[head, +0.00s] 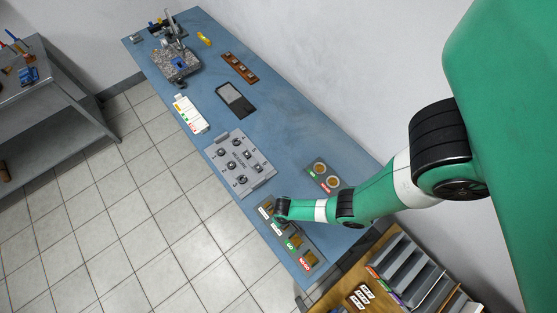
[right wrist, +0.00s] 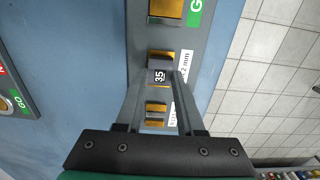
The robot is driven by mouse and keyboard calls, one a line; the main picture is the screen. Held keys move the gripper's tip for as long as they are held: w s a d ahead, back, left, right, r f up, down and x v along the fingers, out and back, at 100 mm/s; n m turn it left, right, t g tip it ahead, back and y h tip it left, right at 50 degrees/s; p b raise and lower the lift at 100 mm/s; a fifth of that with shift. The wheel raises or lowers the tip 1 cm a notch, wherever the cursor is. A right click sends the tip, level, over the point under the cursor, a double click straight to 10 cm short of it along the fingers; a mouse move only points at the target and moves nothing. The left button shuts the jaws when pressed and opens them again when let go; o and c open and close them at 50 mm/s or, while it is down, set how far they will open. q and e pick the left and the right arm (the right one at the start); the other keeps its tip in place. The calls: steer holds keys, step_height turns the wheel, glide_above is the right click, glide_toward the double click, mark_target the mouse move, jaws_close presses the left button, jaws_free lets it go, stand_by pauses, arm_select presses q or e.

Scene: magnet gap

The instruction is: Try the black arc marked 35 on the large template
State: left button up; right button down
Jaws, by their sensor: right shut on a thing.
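The black arc marked 35 (right wrist: 159,76) is between the fingertips of my right gripper (right wrist: 160,80), its white 35 label facing the right wrist camera. My right gripper (head: 281,212) is shut on it, over the dark grey strip (head: 319,257) with brass pockets near the table's front end. The arc is above or at one of the strip's brass pockets; I cannot tell whether it touches. In the head view my gripper hides the arc. I cannot tell which plate is the large template. My left gripper is not in view.
A grey plate with several black pieces (head: 221,170) lies beyond the strip. A small plate with two round gold spots (head: 334,186) lies to the right.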

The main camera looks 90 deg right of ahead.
steer(key=shift+f+b, duration=0.4)
steer(key=shift+f, duration=0.05)
stand_by(0.7)
steer(key=shift+c, duration=2.2)
jaws_free()
steer(key=c, duration=0.5)
steer(key=shift+c, duration=0.2)
steer(key=shift+r, duration=0.1)
step_height(320, 180, up, 4)
steer(key=p, duration=0.4)
steer(key=shift+r+p, duration=0.25)
steer(key=shift+p, duration=0.05)
